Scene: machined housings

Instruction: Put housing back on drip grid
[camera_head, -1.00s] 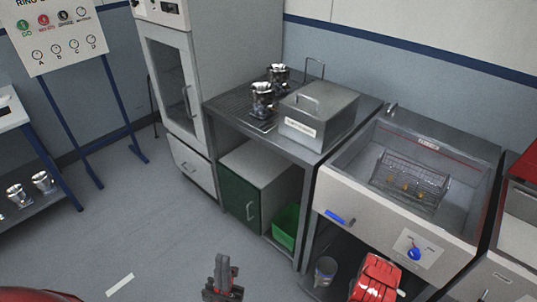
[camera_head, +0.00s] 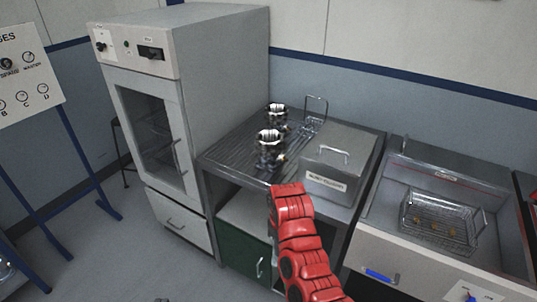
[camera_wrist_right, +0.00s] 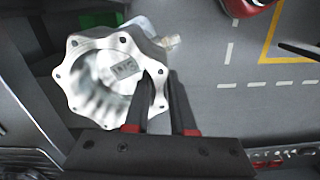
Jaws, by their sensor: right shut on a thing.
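The right wrist view shows a silver housing (camera_wrist_right: 112,68) with a scalloped, bolt-holed flange and its open bore facing the camera. My right gripper (camera_wrist_right: 161,88) is shut on its rim, with dark fingers at the flange's right side. Grey floor lies below it. In the head view the drip grid (camera_head: 228,150) is the ribbed metal top of a bench. Two shiny housings stand upright on it, one at the back (camera_head: 277,117) and one nearer (camera_head: 268,148). A red arm of mine reaches up in front of the bench. The held housing cannot be seen there. My left gripper is out of view.
A lidded metal box (camera_head: 338,165) stands on the bench, right of the housings. A wire stand (camera_head: 316,110) is behind it. A tall oven cabinet (camera_head: 185,90) borders the bench on the left. A sink with a wire basket (camera_head: 440,225) is to the right. The grid's left part is clear.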

